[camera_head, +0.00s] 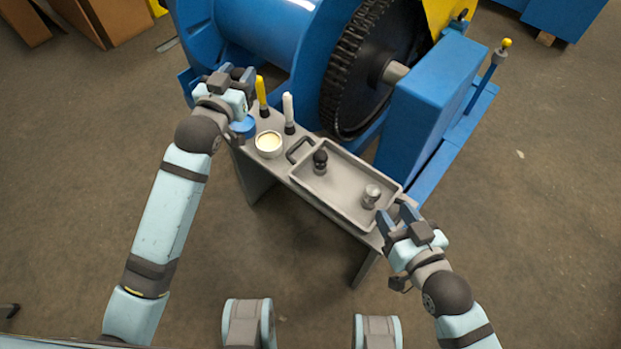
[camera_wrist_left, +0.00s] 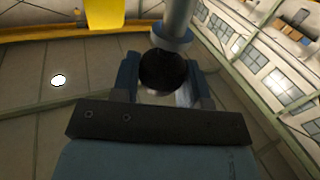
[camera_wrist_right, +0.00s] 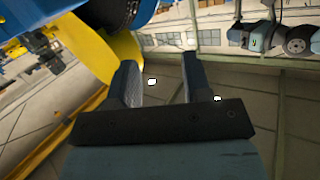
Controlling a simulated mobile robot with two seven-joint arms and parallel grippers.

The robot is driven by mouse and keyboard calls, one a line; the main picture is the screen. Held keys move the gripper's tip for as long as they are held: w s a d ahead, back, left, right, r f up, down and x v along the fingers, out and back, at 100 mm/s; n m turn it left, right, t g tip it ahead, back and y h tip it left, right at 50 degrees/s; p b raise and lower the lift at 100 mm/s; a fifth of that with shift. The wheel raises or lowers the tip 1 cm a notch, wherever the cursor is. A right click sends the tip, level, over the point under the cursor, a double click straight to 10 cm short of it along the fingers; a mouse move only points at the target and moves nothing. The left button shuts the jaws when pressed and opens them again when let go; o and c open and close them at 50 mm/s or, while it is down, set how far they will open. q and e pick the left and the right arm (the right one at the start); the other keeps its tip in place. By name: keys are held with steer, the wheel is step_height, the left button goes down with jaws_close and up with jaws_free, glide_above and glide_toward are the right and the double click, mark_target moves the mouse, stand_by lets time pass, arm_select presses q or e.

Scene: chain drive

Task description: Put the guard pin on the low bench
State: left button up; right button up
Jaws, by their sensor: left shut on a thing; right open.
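My left gripper (camera_head: 236,76) is above the left end of the grey low bench (camera_head: 281,167). In the left wrist view it is shut on what looks like the guard pin (camera_wrist_left: 163,72), a dark round knob with a grey collared shaft (camera_wrist_left: 177,22). The grip hides part of the pin, and the head view hardly shows it. My right gripper (camera_head: 393,212) is open and empty near the bench's right end; the right wrist view shows the gap between its fingers (camera_wrist_right: 160,65).
On the bench stand a cream-filled cup (camera_head: 269,143), yellow (camera_head: 262,92) and white (camera_head: 288,108) handles, and a grey tray (camera_head: 335,205) holding a dark knobbed piece (camera_head: 320,160) and a metal piece (camera_head: 371,195). The blue machine (camera_head: 425,95) stands close behind.

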arm_select(q)
steer(key=w+d+f+m+h+b, duration=0.1)
steer(key=w+d+f+h+b, duration=0.15)
steer(key=w+f+b, duration=0.55)
steer(key=shift+m+g, duration=0.3)
steer(key=shift+g, duration=0.1)
steer(key=shift+s+d+f+b, duration=0.15)
steer(key=shift+f+b, duration=1.7)
steer(key=shift+f, duration=1.75)
steer(key=shift+s+d+f+b, duration=0.1)
steer(key=shift+s+f+b, duration=0.1)
steer(key=shift+f+b, duration=2.55)
steer(key=shift+s+d+f+b, duration=0.15)
steer(key=shift+f+b, duration=0.85)
steer(key=shift+f, duration=3.4)
arm_select(e)
steer(key=a+f+n+y, duration=0.1)
steer(key=a+f+y, duration=0.2)
steer(key=f, duration=0.5)
steer(key=shift+a+f, duration=0.3)
steer(key=shift+a, duration=0.05)
arm_select(q)
steer(key=shift+f, duration=0.1)
steer(key=o, duration=1)
